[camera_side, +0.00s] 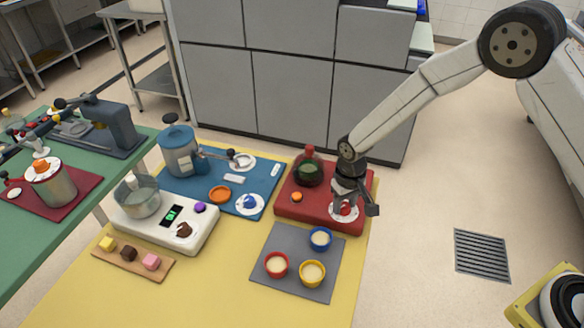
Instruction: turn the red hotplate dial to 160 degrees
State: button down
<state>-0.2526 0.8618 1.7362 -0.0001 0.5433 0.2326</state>
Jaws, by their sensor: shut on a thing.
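The red hotplate (290,211) sits on the yellow table at the right, with a dark round vessel (309,170) with a red top on its back left. A white dial plate (349,214) with a red knob lies at its front right. My gripper (346,203) points down over the dial and is shut on the red dial. The fingers hide most of the knob, and its angle marks are too small to read. A small orange knob (297,197) sits on the hotplate left of my gripper.
A grey mat (262,285) with red, yellow and blue cups lies in front of the hotplate. A blue mat (187,187) with a blue pot (179,150) and a white scale (165,231) with a glass bowl stand to the left. Open floor lies right of the table.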

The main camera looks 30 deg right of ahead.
aim_at(345, 206)
jog(key=shift+m, duration=1.3)
jog(key=shift+c, duration=1.1)
grip_release()
jog(key=shift+r, duration=3.9)
jog(key=shift+s, duration=0.1)
